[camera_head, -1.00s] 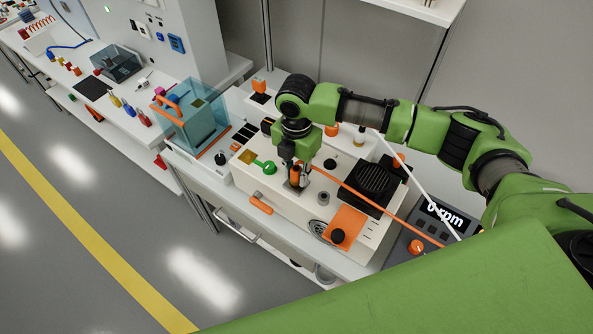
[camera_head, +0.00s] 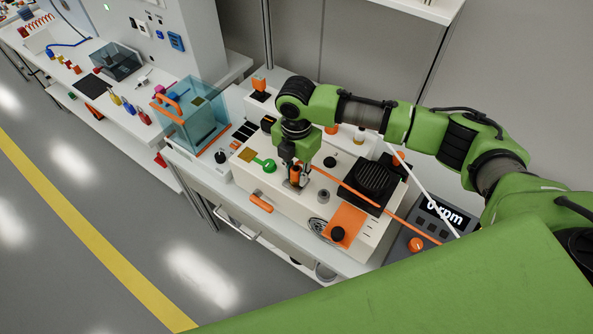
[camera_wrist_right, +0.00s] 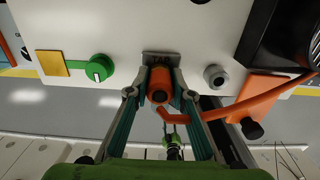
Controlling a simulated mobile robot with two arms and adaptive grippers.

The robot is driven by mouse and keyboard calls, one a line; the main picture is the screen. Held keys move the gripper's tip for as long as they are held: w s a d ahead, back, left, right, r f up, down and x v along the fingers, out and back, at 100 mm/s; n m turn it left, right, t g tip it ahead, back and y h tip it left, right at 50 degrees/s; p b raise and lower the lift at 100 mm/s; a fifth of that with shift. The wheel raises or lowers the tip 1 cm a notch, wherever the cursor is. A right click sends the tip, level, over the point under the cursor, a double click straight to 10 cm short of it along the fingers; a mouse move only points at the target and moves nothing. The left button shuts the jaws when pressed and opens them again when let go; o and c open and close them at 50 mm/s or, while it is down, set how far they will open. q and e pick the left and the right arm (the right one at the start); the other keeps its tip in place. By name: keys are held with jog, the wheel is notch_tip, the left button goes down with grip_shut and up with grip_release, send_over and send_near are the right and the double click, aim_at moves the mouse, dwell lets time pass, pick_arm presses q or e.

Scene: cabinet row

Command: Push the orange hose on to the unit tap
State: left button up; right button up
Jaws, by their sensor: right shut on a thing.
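My right gripper (camera_head: 297,178) points down over the white unit (camera_head: 285,200), shut on the end of the orange hose (camera_head: 365,198). In the right wrist view the hose's thick orange end (camera_wrist_right: 160,86) sits between the two fingers, against a small grey plate (camera_wrist_right: 161,58) on the unit. The hose's thin length (camera_wrist_right: 255,103) runs off to the right. The tap is largely hidden behind the hose end and fingers; I cannot tell how far the end is on it. A separate grey fitting (camera_wrist_right: 215,76) stands beside it. My left gripper is out of view.
A green knob (camera_head: 268,166) is left of the gripper on the unit. A black grille (camera_head: 373,183) and an orange plate with a black knob (camera_head: 338,234) are to the right. A clear blue box (camera_head: 193,118) stands at left, a display (camera_head: 440,216) at right.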

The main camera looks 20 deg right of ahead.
jog(key=shift+f, duration=0.2)
jog(key=o, duration=1.1)
notch_tip(320, 180, up, 12)
jog(key=shift+r, duration=0.1)
